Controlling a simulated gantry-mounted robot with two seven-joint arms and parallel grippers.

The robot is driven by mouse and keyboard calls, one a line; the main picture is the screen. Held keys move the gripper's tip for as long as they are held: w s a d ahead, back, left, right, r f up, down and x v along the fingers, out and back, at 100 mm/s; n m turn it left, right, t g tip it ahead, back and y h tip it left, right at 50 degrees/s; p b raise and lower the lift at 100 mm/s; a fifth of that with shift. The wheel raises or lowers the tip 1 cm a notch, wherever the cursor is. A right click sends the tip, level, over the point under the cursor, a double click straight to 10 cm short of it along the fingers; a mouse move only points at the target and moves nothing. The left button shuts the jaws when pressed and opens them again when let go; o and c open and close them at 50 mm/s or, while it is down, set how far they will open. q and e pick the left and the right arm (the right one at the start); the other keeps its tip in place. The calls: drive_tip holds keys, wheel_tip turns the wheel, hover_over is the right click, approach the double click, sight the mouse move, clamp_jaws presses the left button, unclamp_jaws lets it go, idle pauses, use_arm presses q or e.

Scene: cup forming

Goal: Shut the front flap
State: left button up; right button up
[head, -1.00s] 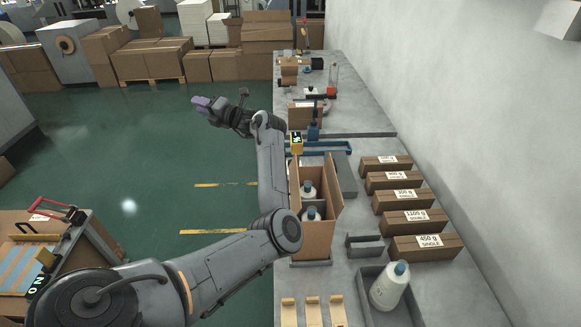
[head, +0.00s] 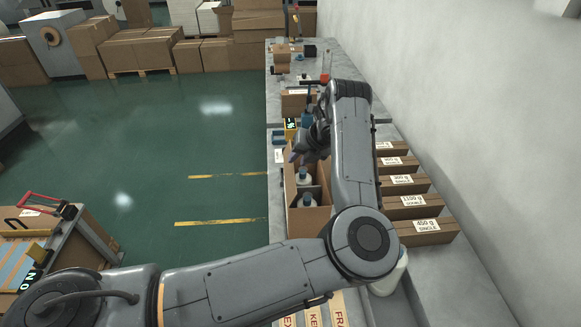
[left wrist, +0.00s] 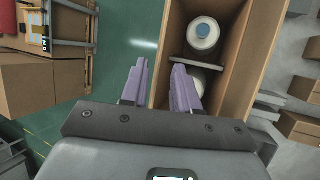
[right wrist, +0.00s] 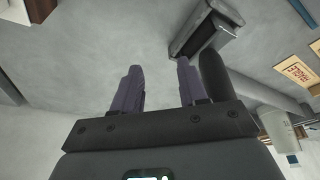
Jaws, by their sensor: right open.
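The open brown carton (head: 309,222) stands on the bench in the head view, with two white bottles (head: 304,200) with blue caps inside. In the left wrist view the carton (left wrist: 247,75) shows a divider between its bottles (left wrist: 204,36). I cannot make out the front flap apart from the carton's front face. My left gripper (head: 297,155) is over the carton's far left part. Its fingers (left wrist: 158,85) are apart and empty, near the carton's left wall; contact cannot be told. My right gripper (right wrist: 156,88) is open and empty over grey surface, in the right wrist view only.
Labelled brown boxes (head: 420,226) line the bench on the right. A large white bottle (head: 388,284) is partly hidden by my left arm. Several printed tan strips (head: 314,316) lie at the near edge. Green floor (head: 150,150) left of the bench is clear.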

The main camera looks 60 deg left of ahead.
sight(291, 166)
use_arm(q)
drive_tip(key=x, duration=0.6)
drive_tip(key=shift+a+f, duration=0.2)
drive_tip(key=shift+f, duration=0.05)
clamp_jaws()
